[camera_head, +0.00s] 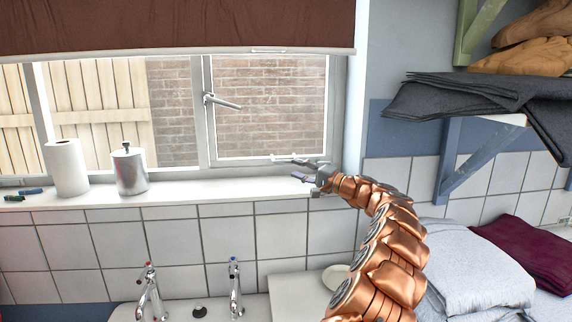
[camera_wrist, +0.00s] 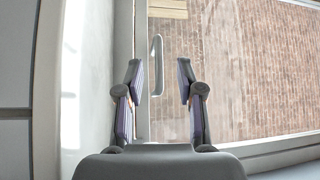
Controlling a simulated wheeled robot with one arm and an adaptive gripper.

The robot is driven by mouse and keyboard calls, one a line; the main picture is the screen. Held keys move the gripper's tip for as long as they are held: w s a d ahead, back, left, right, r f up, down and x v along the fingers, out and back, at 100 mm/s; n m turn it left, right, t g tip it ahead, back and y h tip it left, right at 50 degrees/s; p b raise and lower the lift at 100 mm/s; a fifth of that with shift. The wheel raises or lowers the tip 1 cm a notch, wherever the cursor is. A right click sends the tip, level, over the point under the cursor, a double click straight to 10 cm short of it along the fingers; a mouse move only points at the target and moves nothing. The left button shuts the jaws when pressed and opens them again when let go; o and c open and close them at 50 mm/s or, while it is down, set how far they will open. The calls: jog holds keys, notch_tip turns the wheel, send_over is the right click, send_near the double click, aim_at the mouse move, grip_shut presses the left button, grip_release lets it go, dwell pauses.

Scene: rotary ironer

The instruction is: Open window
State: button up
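The window (camera_head: 268,100) has a light grey frame, and its right pane looks onto a brick wall. It looks shut. A grey lever handle (camera_head: 222,102) sits on the pane's left upright, pointing right and slightly down. My gripper (camera_head: 298,170) is at the pane's lower right, just above the sill, well below and right of the lever. In the wrist view my gripper (camera_wrist: 160,95) is open, with nothing between its fingers. A pale looped bar (camera_wrist: 156,65) lies ahead between the fingertips, beside the frame; I cannot tell what part it is.
A paper roll (camera_head: 66,167) and a metal canister (camera_head: 130,170) stand on the white sill (camera_head: 215,190). Taps (camera_head: 150,292) rise below. A brown blind (camera_head: 180,25) hangs above. A shelf bracket (camera_head: 468,165) and folded cloths (camera_head: 465,265) are at right.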

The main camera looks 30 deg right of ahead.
aim_at(286, 162)
jog(key=shift+s+d+f, duration=0.1)
jog(key=shift+s+d, duration=0.05)
jog(key=shift+d, duration=0.8)
jog(key=p+x, duration=0.2)
jog(key=x, duration=0.4)
jog(key=shift+d+p, duration=0.1)
jog(key=shift+p, duration=0.25)
jog(key=shift+x, duration=0.85)
grip_shut()
